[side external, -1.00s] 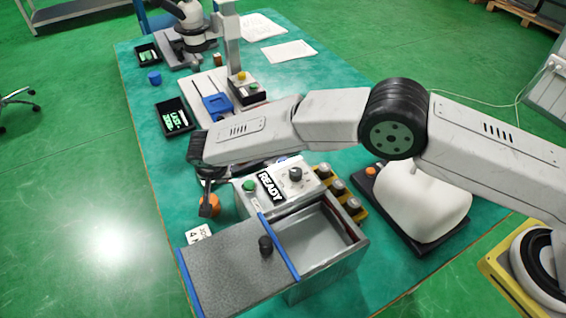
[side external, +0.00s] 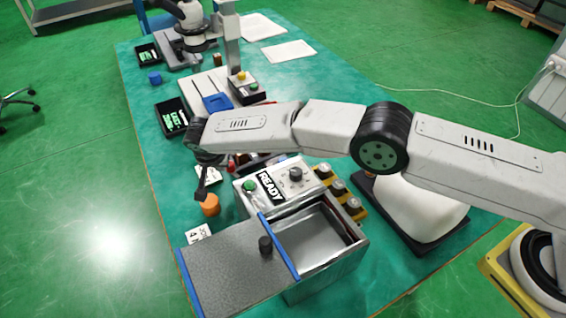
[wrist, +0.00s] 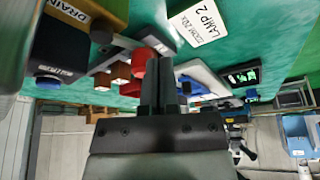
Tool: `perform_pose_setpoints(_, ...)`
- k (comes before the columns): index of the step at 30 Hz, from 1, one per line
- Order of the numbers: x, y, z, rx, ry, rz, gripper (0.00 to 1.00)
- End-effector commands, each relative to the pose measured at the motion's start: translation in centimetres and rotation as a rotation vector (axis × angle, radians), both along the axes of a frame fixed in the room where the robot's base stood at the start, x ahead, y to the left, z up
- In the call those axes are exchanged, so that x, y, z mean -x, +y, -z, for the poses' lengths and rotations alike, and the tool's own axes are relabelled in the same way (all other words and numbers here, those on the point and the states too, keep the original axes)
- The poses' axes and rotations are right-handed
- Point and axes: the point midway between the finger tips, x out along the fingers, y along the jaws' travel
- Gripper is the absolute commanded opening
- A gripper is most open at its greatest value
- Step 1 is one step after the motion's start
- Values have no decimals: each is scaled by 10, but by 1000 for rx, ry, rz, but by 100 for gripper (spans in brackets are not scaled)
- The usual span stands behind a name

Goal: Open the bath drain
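A yellow-brown block marked DRAIN (wrist: 68,12) shows at the top left of the wrist view, cut by the frame edge. My gripper (side external: 202,194) points down above the table, left of the READY box, close to an orange cylinder (side external: 210,206); contact cannot be told. In the wrist view its dark fingers (wrist: 163,75) are together, with nothing seen between them.
The READY box (side external: 270,184) has a green button and black knob. Yellow-mounted round parts (side external: 340,190) stand to its right. A LAMP 2 card (wrist: 205,20) lies on the table. A white rounded object (side external: 425,200) sits on a dark base.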

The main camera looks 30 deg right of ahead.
Motion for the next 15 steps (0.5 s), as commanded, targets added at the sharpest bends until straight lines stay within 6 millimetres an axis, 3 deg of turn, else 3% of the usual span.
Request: perform_pose_setpoints(15, -9, -10, 0, 0, 0, 1, 0)
